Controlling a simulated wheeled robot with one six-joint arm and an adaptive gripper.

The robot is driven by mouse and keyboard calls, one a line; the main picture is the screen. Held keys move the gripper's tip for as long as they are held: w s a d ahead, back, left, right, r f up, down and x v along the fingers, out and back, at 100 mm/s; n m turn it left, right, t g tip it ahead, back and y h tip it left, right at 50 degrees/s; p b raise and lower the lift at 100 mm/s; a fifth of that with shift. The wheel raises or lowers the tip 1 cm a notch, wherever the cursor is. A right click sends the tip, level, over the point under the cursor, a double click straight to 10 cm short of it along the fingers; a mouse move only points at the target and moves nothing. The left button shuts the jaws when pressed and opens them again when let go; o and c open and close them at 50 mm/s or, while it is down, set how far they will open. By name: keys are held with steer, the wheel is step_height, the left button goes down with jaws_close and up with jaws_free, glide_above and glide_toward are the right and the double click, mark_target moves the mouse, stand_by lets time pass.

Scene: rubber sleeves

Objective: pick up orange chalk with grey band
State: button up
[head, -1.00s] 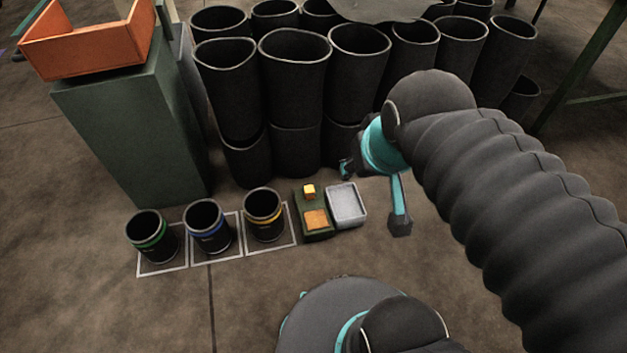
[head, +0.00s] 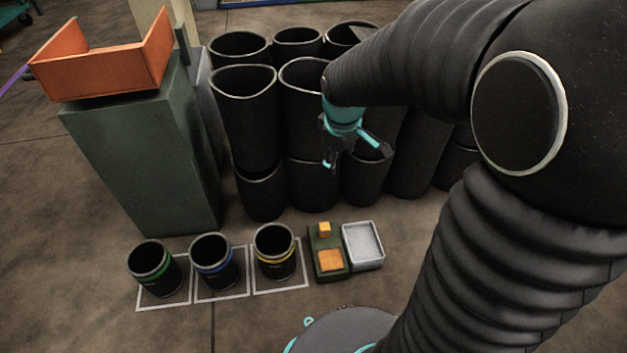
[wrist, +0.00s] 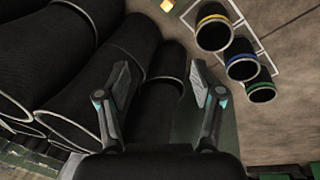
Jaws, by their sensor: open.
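No orange chalk with a grey band can be made out in either view. A small orange block (head: 324,229) sits at the back of a green stand, and a flat orange square (head: 330,260) lies at its front; I cannot tell a grey band on either. In the wrist view an orange piece (wrist: 167,5) shows at the top edge, apart from my fingers. My gripper (head: 352,152) is open and empty in front of the tall black sleeves. In the wrist view my gripper (wrist: 160,75) has its fingers spread, with sleeves behind them.
Three black cups with green (head: 154,268), blue (head: 214,261) and yellow (head: 275,252) bands stand in white floor squares. A grey tray (head: 363,245) is beside the green stand (head: 328,274). Tall black sleeves (head: 250,125) and a green pedestal (head: 145,150) with an orange bin (head: 105,70) stand behind.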

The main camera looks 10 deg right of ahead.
steer(key=w+f+n+g+b, duration=0.1)
steer(key=w+f+n, duration=0.2)
steer(key=w+f, duration=0.5)
steer(key=n+g+b, duration=0.2)
steer(key=n, duration=0.4)
glide_toward(324, 226)
steer(key=shift+h, duration=0.3)
step_height(324, 226, down, 5)
steer(key=shift+b, duration=0.75)
steer(key=shift+d+f+b, duration=0.15)
steer(key=shift+f+b, duration=0.1)
steer(key=shift+f, duration=0.8)
steer(key=shift+d+f+b, duration=0.2)
steer(key=shift+f, duration=0.85)
steer(key=shift+d+f+b, duration=0.15)
steer(key=shift+f+b, duration=0.1)
steer(key=shift+f, duration=0.85)
jaws_close()
steer(key=shift+r, duration=0.15)
